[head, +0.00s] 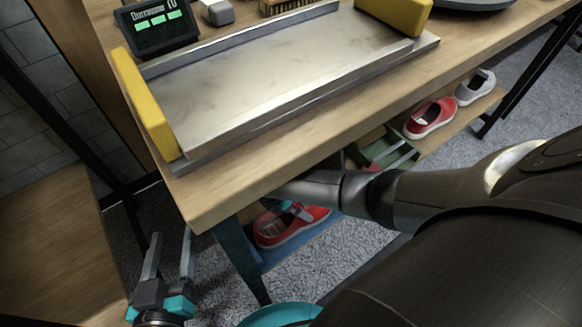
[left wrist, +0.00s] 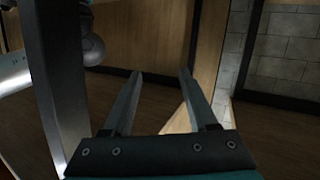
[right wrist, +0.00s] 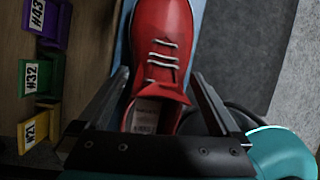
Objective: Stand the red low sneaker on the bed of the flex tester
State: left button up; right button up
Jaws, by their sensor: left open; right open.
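A red laced sneaker (head: 290,228) rests on a blue surface on the low shelf under the workbench. It shows in the right wrist view (right wrist: 163,30), toe away, its open heel end between the fingers of my right gripper (right wrist: 160,82). That gripper is open, one finger at each side; contact cannot be told. In the head view its arm partly hides the sneaker. A steel bed (head: 255,80) with yellow end blocks, seemingly the flex tester, lies empty on the bench. My left gripper (head: 171,240) is open and empty, left of the bench; its wrist view shows no sneaker.
A second red shoe (head: 430,118) and a grey shoe (head: 475,87) sit farther along the low shelf. A display (head: 155,28) stands behind the steel bed. The bench edge (head: 330,140) overhangs the shelf. Coloured number tags (right wrist: 42,75) line the left in the right wrist view.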

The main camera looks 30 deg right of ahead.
jog(key=shift+p+v, duration=0.7)
jog(key=shift+v, duration=0.45)
pick_arm(q)
jog(key=s+a+f+g+y+p, duration=0.1)
jog(key=s+a+g+y+p, duration=0.2)
jog(key=a+g, duration=0.4)
jog(key=shift+s+a+f+g+y, duration=0.35)
jog(key=shift+a+y, duration=0.25)
jog(key=shift+y, duration=0.1)
pick_arm(e)
jog(key=shift+v, duration=2.55)
